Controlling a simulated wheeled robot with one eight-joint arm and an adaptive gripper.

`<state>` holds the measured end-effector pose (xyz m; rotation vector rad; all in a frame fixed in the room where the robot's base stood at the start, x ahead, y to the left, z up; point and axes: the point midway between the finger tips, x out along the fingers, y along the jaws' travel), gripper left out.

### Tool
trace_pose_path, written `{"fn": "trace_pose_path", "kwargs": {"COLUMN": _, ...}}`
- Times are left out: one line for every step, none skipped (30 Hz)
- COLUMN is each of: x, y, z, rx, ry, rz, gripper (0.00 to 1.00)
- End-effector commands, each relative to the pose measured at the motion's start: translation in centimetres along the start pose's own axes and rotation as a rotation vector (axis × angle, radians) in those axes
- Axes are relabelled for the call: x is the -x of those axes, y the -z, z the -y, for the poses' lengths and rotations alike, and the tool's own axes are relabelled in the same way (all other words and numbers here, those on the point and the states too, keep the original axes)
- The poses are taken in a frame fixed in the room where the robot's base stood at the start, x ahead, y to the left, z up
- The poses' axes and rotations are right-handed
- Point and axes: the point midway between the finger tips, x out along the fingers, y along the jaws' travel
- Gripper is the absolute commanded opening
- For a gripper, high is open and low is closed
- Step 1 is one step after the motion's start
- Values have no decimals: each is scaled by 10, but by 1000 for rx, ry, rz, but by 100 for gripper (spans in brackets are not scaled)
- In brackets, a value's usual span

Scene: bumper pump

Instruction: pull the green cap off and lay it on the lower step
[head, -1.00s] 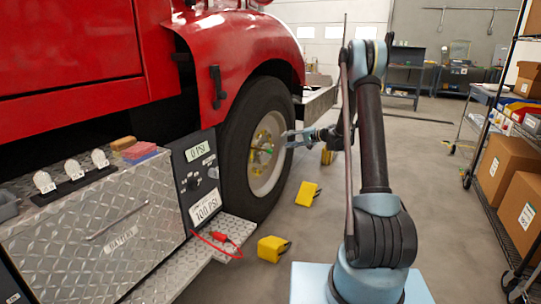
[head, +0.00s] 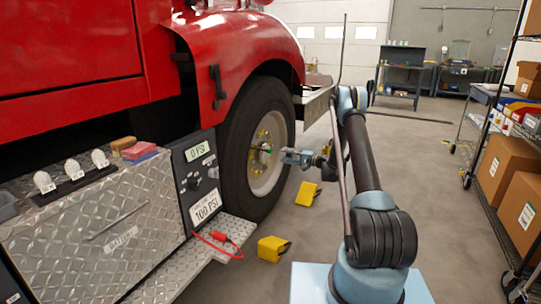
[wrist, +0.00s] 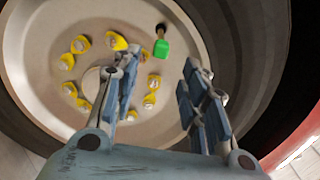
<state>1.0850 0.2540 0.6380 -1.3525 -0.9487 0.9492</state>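The green cap (wrist: 161,48) sits on the end of a dark valve stem (wrist: 160,30) at the truck's wheel, seen in the wrist view. In the head view the cap (head: 265,150) is small, in front of the pale hub. My gripper (wrist: 160,68) is open and empty, its two blue-grey fingers spread apart. The cap shows beyond the fingertips, roughly in line with the gap between them. In the head view my gripper (head: 286,157) is just right of the cap. The lower step (head: 188,262) is a diamond-plate ledge below the silver battery box; its visible part is mostly bare.
A red clip with its cable (head: 222,238) lies at the step's right end. Yellow chocks (head: 272,248) stand on the floor by the tyre (head: 238,150). Yellow nut pointers (wrist: 116,41) ring the hub. Shelving with boxes (head: 508,165) stands at the right.

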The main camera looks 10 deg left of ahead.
Motion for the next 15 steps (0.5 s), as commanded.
{"fn": "trace_pose_path", "kwargs": {"x": 0, "y": 0, "z": 0, "rx": 0, "ry": 0, "rz": 0, "gripper": 40}}
{"fn": "trace_pose_path", "kwargs": {"x": 0, "y": 0, "z": 0, "rx": 0, "ry": 0, "rz": 0, "gripper": 40}}
{"fn": "trace_pose_path", "kwargs": {"x": 0, "y": 0, "z": 0, "rx": 0, "ry": 0, "rz": 0, "gripper": 40}}
{"fn": "trace_pose_path", "kwargs": {"x": -1, "y": 0, "z": 0, "rx": 0, "ry": 0, "rz": 0, "gripper": 40}}
{"fn": "trace_pose_path", "kwargs": {"x": -1, "y": 0, "z": 0, "rx": 0, "ry": -1, "rz": 0, "gripper": 40}}
{"fn": "trace_pose_path", "kwargs": {"x": -3, "y": 0, "z": 0, "rx": 0, "ry": -1, "rz": 1, "gripper": 40}}
{"fn": "trace_pose_path", "kwargs": {"x": -4, "y": 0, "z": 0, "rx": 0, "ry": -1, "rz": 1, "gripper": 40}}
{"fn": "trace_pose_path", "kwargs": {"x": -6, "y": 0, "z": 0, "rx": 0, "ry": -1, "rz": 1, "gripper": 40}}
{"fn": "trace_pose_path", "kwargs": {"x": -9, "y": 0, "z": 0, "rx": 0, "ry": -1, "rz": 2, "gripper": 40}}
{"fn": "trace_pose_path", "kwargs": {"x": -12, "y": 0, "z": 0, "rx": 0, "ry": -1, "rz": 2, "gripper": 40}}
{"fn": "trace_pose_path", "kwargs": {"x": -15, "y": 0, "z": 0, "rx": 0, "ry": -1, "rz": 2, "gripper": 40}}
{"fn": "trace_pose_path", "kwargs": {"x": -19, "y": 0, "z": 0, "rx": 0, "ry": -1, "rz": 2, "gripper": 40}}
{"fn": "trace_pose_path", "kwargs": {"x": -22, "y": 0, "z": 0, "rx": 0, "ry": -1, "rz": 2, "gripper": 40}}
{"fn": "trace_pose_path", "kwargs": {"x": -26, "y": 0, "z": 0, "rx": 0, "ry": -1, "rz": 1, "gripper": 40}}
{"fn": "trace_pose_path", "kwargs": {"x": -31, "y": 0, "z": 0, "rx": 0, "ry": -1, "rz": 2, "gripper": 40}}
